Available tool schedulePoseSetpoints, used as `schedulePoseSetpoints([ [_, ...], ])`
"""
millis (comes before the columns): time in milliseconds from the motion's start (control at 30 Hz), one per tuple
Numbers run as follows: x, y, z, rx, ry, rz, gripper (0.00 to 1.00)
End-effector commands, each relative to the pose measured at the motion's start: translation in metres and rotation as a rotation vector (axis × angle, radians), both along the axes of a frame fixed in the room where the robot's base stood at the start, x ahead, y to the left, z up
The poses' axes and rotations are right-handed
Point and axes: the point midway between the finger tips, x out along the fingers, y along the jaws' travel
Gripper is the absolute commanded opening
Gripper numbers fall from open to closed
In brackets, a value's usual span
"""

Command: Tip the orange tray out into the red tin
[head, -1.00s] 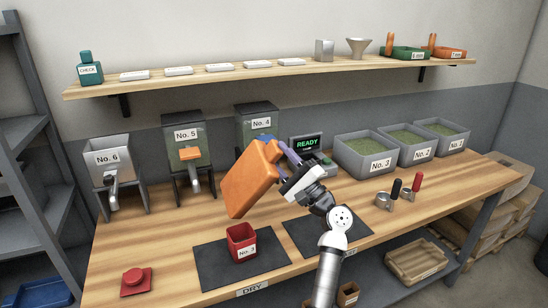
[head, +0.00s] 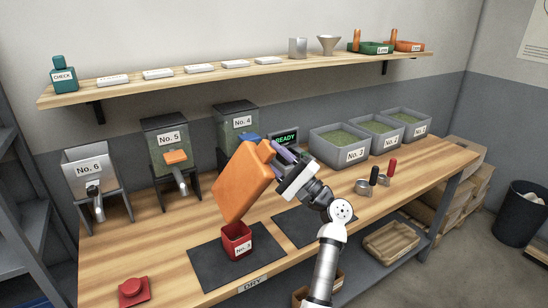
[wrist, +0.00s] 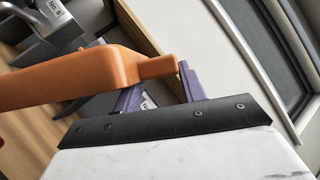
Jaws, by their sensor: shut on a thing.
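The orange tray (head: 243,182) is held in the air, steeply tilted, with its underside toward the head camera and its lower corner just above the red tin. My gripper (head: 279,153) is shut on the tray's short end tab; in the wrist view the purple fingers (wrist: 158,88) close on that tab, with the tray (wrist: 75,75) reaching left. The red tin (head: 237,243), labelled No. 3, stands upright on a dark mat (head: 205,266) near the bench front. The tray's inside and any contents are hidden, and no falling material shows.
Dispensers No. 6 (head: 93,172), No. 5 (head: 168,145) and No. 4 (head: 236,125) stand behind to the left. Green-filled bins (head: 340,145) and two handled scoops (head: 368,186) are at right. A shelf (head: 250,76) runs above.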

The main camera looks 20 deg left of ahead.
Motion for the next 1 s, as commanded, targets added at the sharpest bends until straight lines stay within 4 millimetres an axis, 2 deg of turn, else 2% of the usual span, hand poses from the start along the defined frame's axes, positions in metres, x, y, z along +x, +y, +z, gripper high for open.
schedulePoseSetpoints([
  [1000, -0.129, 0.077, 0.011, -0.380, -0.641, 0.002, 0.13],
])
